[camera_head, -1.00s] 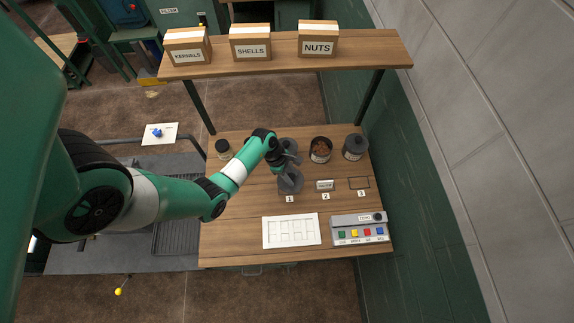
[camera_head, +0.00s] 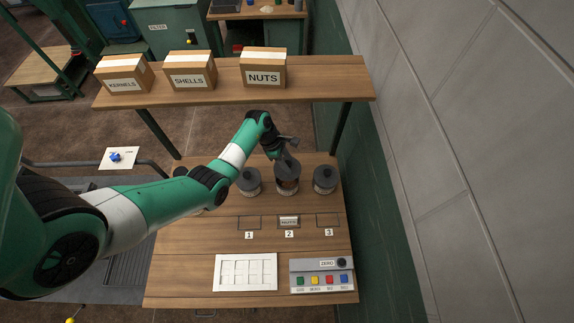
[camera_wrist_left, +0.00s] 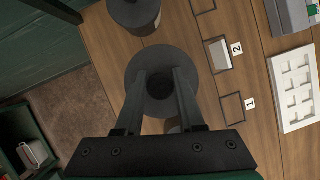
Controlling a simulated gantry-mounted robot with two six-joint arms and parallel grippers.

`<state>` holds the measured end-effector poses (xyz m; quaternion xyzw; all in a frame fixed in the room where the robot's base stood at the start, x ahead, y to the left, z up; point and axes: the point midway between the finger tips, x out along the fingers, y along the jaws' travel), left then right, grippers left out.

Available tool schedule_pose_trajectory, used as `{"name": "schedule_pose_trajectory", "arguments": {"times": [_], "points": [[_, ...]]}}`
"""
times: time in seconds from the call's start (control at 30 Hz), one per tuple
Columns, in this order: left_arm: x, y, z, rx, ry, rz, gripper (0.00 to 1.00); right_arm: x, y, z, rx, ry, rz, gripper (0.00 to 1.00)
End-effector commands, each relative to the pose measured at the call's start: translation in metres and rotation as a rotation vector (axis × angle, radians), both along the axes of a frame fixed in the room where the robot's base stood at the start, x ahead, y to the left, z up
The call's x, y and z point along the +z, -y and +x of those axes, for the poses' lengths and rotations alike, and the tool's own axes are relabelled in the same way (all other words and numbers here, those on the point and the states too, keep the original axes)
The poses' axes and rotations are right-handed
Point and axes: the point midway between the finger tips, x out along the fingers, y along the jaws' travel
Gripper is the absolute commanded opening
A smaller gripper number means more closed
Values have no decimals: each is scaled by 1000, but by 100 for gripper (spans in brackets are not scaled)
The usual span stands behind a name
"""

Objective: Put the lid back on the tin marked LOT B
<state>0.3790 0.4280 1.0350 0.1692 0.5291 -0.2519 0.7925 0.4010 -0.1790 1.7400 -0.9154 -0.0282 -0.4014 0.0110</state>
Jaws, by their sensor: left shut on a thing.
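My left gripper (camera_head: 284,156) is shut on a round dark grey lid (camera_head: 287,168) at the middle tin (camera_head: 287,187) in the head view. I cannot tell whether the lid rests on the tin's rim or hangs just above it. In the left wrist view the two fingers (camera_wrist_left: 158,84) close at the middle of the lid (camera_wrist_left: 155,104), which hides most of the tin below. A left tin (camera_head: 249,182) and a right tin (camera_head: 324,181) both have grey lids on. No LOT B marking is legible. My right gripper is not in view.
Three outlined squares numbered 1 to 3 lie in front of the tins; a small card (camera_head: 289,221) stands at square 2. A white tray (camera_head: 246,272) and a button box (camera_head: 322,276) are nearer. A shelf (camera_head: 240,82) with three boxes is behind.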

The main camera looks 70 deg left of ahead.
Motion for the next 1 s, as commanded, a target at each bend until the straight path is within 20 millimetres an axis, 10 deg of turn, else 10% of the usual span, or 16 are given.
{"name": "schedule_pose_trajectory", "arguments": {"times": [0.4,1.0], "points": [[-45,0,0,1,0,0,0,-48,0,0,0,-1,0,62],[-60,0,0,0,1,1,0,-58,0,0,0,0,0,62]]}}
